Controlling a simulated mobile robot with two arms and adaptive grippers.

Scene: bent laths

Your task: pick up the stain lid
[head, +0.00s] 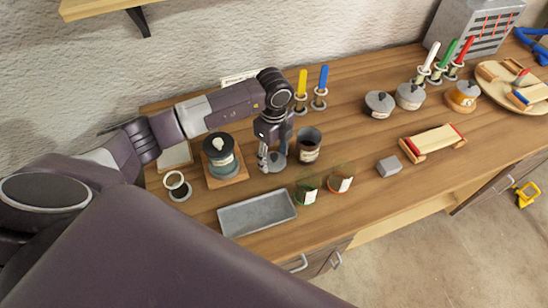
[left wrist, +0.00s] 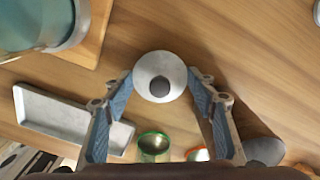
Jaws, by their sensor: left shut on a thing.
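The stain lid, a pale grey round disc with a dark knob, shows in the head view (head: 279,161) and the left wrist view (left wrist: 150,66). My left gripper (head: 268,160) points down, and its two fingers are closed on the lid's opposite edges. In the left wrist view the gripper (left wrist: 160,82) has the lid between its blue-padded fingertips, with wood below it. I cannot tell whether the lid touches the bench. An open dark pot with a label (head: 308,147) stands just right of the gripper. My right gripper is not in view.
A grey metal tray (head: 257,213) and two glass jars, green-rimmed (head: 307,190) and orange-rimmed (head: 341,179), stand in front. A blue-grey pot (head: 222,165) on a board is to the left. Yellow and blue upright sticks (head: 323,78) stand behind. The bench middle is fairly clear.

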